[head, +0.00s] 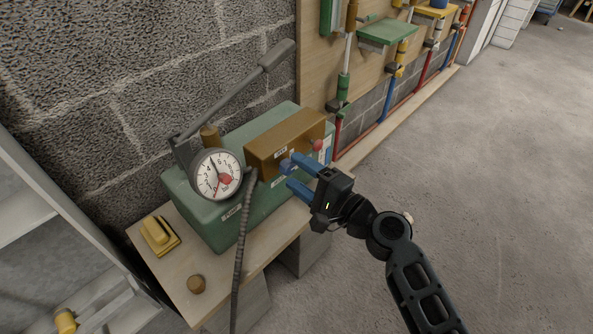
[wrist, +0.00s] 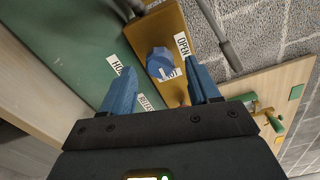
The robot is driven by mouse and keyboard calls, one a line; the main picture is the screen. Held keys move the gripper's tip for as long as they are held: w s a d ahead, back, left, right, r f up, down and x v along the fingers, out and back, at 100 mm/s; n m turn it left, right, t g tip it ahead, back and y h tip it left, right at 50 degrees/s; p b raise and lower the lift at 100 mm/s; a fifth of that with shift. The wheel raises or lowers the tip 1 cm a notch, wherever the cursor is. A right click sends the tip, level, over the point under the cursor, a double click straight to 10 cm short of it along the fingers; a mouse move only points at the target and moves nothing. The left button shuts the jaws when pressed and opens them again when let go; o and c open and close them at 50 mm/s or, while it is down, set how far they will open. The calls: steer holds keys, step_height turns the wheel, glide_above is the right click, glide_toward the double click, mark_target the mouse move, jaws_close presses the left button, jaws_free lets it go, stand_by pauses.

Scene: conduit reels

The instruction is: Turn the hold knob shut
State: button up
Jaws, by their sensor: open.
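The blue hold knob (wrist: 160,62) sits on a brass block (wrist: 172,25) in the wrist view. A label reading OPEN (wrist: 182,45) is at its upper right, and a partly covered label, seemingly SHUT (wrist: 170,73), is just below it. A label starting HO (wrist: 116,65) is on the green housing to the left. In the head view the brass block (head: 290,143) is on the green pump (head: 205,210). My gripper (head: 287,172) is open at the block's front, with blue fingers. In the wrist view its fingers (wrist: 163,85) flank the knob; contact is unclear.
A pressure gauge (head: 217,175), a grey lever (head: 235,90) and a dark hose (head: 240,240) are left of my gripper. A red knob (head: 317,145) is close on the right. The wooden bench (head: 235,287) holds a yellow block (head: 158,236). The floor at right is clear.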

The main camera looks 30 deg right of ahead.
steer(key=v, duration=0.6)
steer(key=shift+s, duration=0.25)
steer(key=s+f+n+g+h, duration=0.25)
steer(key=s+n+h, duration=0.55)
steer(key=s, duration=1.7)
steer(key=s+a+r+n+y, duration=0.2)
steer(key=s+a+r+n, duration=0.1)
steer(key=s+r+n, duration=0.6)
step_height(320, 180, up, 20)
steer(key=w+p, duration=0.1)
steer(key=p, duration=1.8)
steer(key=shift+d+f, duration=0.15)
steer(key=shift+f, duration=0.05)
